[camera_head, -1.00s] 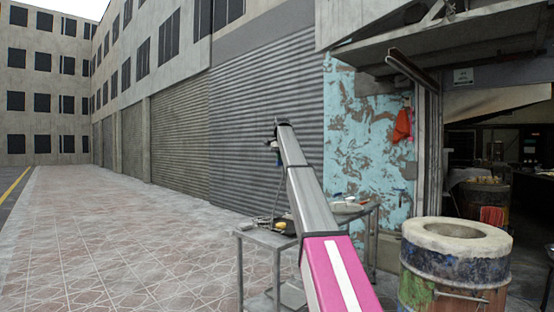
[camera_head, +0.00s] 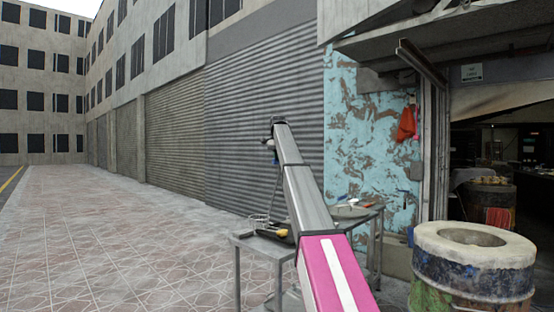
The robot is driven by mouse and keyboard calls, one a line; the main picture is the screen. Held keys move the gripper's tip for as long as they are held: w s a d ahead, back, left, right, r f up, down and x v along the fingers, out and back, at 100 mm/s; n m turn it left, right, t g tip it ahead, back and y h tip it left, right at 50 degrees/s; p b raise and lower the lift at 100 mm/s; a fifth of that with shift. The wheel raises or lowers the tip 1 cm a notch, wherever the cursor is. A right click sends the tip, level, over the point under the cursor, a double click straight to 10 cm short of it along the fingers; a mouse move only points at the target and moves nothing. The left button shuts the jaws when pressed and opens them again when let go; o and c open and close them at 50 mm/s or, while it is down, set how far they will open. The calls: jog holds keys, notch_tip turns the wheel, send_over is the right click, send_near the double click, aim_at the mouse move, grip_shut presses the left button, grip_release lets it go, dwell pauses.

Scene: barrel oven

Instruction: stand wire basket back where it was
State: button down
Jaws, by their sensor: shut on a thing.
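My arm reaches forward over the grey metal table (camera_head: 247,242). My gripper (camera_head: 270,154) is small at its far end, partly hidden behind the arm, with its fingertips not clear. Thin wires of what looks like the wire basket (camera_head: 271,200) hang below it, just left of the arm, above or at the table's back edge. Most of the basket is hidden or too fine to make out. I cannot tell whether it touches the table.
A dark tray with a yellow item (camera_head: 281,233) lies on the table. A second table (camera_head: 372,211) with small things stands behind, to the right. A barrel oven (camera_head: 474,262) stands at the front right. The paving on the left is clear.

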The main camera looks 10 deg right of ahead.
jog(key=shift+f, duration=4.4)
jog(key=c, duration=0.7)
grip_release()
jog(key=shift+r, duration=0.1)
jog(key=shift+r, duration=4.35)
jog(key=shift+s, duration=0.15)
